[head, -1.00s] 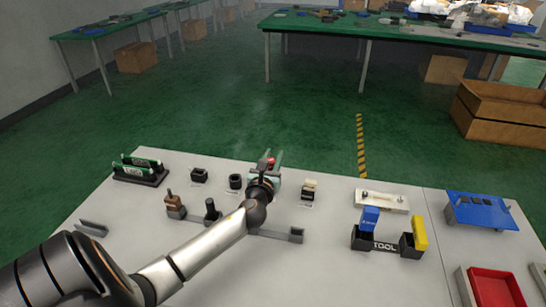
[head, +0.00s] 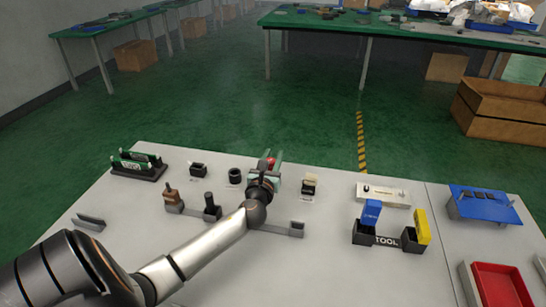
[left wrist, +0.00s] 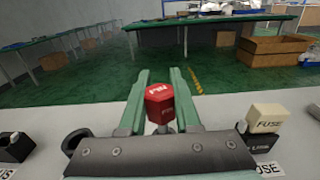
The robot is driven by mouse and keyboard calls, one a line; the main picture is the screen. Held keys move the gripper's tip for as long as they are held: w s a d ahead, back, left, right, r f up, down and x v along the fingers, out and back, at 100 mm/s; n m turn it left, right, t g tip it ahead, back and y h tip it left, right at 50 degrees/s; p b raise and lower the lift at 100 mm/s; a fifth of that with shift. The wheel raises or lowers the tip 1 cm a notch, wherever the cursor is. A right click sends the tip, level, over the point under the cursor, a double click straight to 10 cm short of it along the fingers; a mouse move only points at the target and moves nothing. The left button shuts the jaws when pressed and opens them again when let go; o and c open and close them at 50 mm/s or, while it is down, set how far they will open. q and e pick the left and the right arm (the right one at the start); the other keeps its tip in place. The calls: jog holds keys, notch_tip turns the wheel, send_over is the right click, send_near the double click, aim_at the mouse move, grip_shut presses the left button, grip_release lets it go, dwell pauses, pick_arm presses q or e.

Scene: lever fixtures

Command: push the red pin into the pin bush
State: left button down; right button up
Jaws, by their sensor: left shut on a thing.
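The red pin (left wrist: 159,103), with white lettering on its head, stands upright between the two green fingers of my left gripper (left wrist: 160,98) in the left wrist view. The gripper is shut on it. A bit of grey shaft shows below the head. In the head view the red head (head: 270,161) shows at my left gripper (head: 272,158), above the bench's far edge area. A black ring-shaped holder (head: 235,175) stands just left of the gripper and may be the pin bush. It also shows in the left wrist view (left wrist: 74,141). The pin's lower end is hidden. My right gripper is not in view.
A fuse block (head: 309,184) stands right of the gripper, and a black block (head: 198,170) stands left of the ring. A grey lever fixture (head: 297,229) lies near my arm. A tool holder (head: 388,238) and blue stand (head: 482,207) are farther right.

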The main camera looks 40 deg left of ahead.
pick_arm(q)
jog(key=shift+f+b, duration=0.75)
jog(key=shift+f, duration=0.3)
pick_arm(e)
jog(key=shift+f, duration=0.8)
pick_arm(q)
jog(key=c, duration=0.5)
grip_release()
jog(key=shift+c, duration=0.2)
notch_tip(320, 180, up, 3)
jog(key=shift+f+p, duration=0.2)
jog(key=shift+p, duration=0.55)
jog(key=s+d+r+p, duration=0.3)
jog(key=s+d+r, duration=0.6)
jog(key=s+r, duration=0.1)
jog(key=shift+s+r+p, duration=0.2)
jog(key=shift+s+p, duration=0.2)
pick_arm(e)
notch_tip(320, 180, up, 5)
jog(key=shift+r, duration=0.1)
